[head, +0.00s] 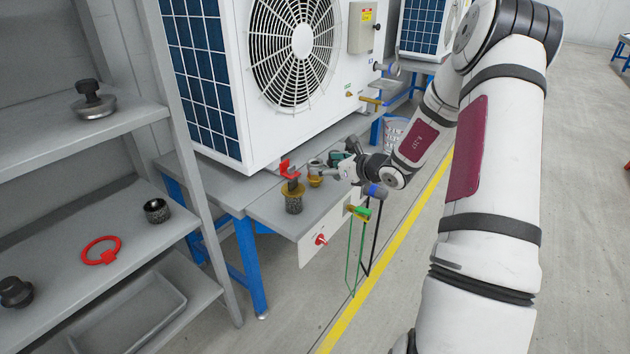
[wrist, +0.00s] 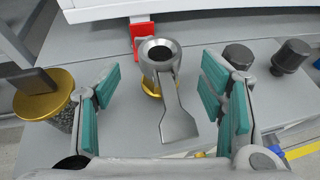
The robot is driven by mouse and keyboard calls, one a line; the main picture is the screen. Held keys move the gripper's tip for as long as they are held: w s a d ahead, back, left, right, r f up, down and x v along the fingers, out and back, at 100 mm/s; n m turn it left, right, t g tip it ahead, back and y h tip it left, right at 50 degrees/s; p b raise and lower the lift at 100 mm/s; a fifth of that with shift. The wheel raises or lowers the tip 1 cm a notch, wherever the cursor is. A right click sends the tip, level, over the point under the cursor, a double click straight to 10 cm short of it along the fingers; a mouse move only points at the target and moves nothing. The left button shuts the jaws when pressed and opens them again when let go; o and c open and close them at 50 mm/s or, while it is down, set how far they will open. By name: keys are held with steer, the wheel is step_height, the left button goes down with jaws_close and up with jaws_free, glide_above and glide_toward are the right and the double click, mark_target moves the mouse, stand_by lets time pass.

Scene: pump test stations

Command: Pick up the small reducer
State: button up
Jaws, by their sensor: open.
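A grey metal piece with a round open mouth and a flat flared handle, which I take for the small reducer (wrist: 160,52), stands between my fingers in the wrist view. A brass ring shows beneath it. Its handle points toward my palm. In the head view it seems to be the small grey cylinder (head: 316,164) on the bench end, just left of my gripper (head: 338,168). In the wrist view my gripper (wrist: 163,105) is open, with teal pads on both sides of the piece and visible gaps. Whether the brass ring is joined to it, I cannot tell.
A knurled plug with brass top (wrist: 45,98) stands close by the left finger. A red part (wrist: 143,32) is behind the piece. Two dark caps (wrist: 290,55) stand at the right. A shelf at left holds a red ring (head: 101,250) and a knurled ring (head: 156,211).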

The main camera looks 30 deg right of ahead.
mark_target(321, 166)
steer(key=shift+b+x, duration=1)
steer(key=shift+x, duration=2)
steer(key=shift+s+f, duration=0.1)
steer(key=shift+f, duration=0.05)
steer(key=shift+c, duration=0.3)
steer(key=c, duration=1)
